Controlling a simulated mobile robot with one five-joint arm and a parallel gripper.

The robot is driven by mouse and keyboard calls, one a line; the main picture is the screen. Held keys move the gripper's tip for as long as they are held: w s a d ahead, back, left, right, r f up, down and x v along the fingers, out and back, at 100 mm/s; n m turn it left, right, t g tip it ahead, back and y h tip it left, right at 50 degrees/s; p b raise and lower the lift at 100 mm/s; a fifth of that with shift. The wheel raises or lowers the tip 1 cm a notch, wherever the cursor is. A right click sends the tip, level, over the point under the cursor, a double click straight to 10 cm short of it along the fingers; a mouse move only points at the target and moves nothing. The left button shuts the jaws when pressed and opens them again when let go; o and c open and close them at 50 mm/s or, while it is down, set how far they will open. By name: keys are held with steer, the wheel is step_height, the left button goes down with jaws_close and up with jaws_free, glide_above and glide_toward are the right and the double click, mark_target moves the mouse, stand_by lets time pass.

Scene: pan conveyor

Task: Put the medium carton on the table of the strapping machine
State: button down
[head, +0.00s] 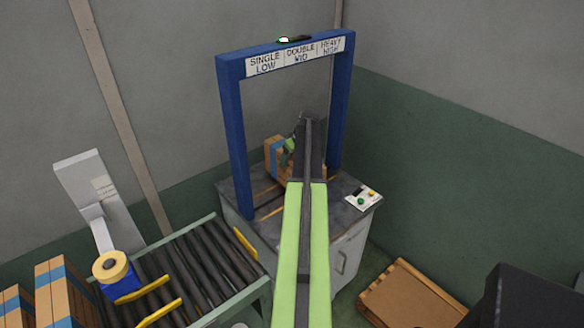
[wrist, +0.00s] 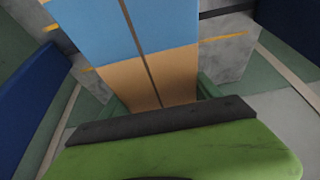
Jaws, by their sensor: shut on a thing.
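The strapping machine has a dark table top (head: 345,192) under a blue arch (head: 234,130). My gripper (head: 290,146) reaches to the arch opening, partly hidden behind my own arm. It is shut on a brown carton with a blue band (head: 277,147). The carton also fills the upper middle of the wrist view (wrist: 150,80), with green fingers on either side. The carton appears over the far part of the table. I cannot tell whether its underside touches the table top.
A roller conveyor (head: 196,262) with yellow guides meets the table at the left. More blue-banded cartons (head: 52,292) stand at the lower left, near a tape roll (head: 111,267). A control box (head: 363,197) sits on the table's right corner. A wooden pallet-like piece (head: 408,297) lies at lower right.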

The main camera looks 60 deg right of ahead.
step_height(320, 180, down, 2)
steer(key=shift+f+b, duration=0.1)
steer(key=shift+b, duration=0.25)
steer(key=shift+c, duration=0.7)
jaws_free()
steer(key=p+v, duration=1.1)
steer(key=v, duration=0.1)
steer(key=shift+a+r+p, duration=0.1)
steer(key=shift+r+p, duration=0.2)
steer(key=shift+r, duration=0.1)
steer(key=shift+f, duration=0.15)
